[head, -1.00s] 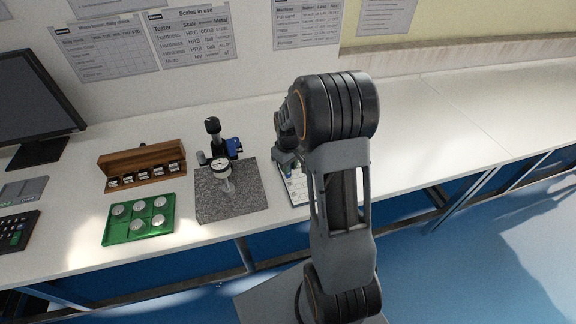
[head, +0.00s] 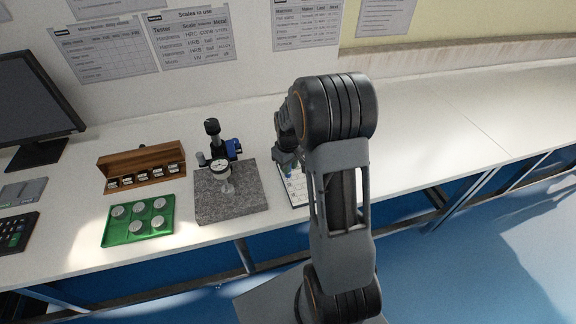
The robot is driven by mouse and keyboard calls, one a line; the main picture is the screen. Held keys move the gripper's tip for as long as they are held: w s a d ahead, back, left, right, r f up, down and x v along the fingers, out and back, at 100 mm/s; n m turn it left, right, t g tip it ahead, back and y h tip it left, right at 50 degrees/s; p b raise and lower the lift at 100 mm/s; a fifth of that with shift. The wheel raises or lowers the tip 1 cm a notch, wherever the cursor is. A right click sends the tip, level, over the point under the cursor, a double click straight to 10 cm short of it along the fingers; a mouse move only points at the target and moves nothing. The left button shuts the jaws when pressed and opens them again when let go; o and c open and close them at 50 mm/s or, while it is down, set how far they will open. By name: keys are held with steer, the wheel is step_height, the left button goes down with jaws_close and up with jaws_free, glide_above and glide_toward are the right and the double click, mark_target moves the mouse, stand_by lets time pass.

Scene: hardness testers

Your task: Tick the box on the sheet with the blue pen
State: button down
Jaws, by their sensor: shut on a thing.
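The sheet (head: 297,192) lies on the bench to the right of the grey stone slab. My arm covers its right part, and its printing is too small to read. My gripper (head: 287,168) is over the sheet's upper left part, partly hidden behind my own arm. It is shut on the blue pen, which is too small and covered to make out clearly. I cannot tell whether the pen's tip touches the sheet. The box on the sheet cannot be picked out, nor any mark in it.
A dial tester (head: 221,168) stands on the stone slab (head: 243,203), close left of my gripper. A green tray (head: 111,238) with several round discs and a wooden block case (head: 142,168) are further left. A monitor (head: 35,100) stands far left. The bench to the right is clear.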

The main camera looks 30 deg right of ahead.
steer(key=shift+r, duration=0.15)
steer(key=shift+r+p, duration=2.25)
steer(key=shift+r, duration=0.65)
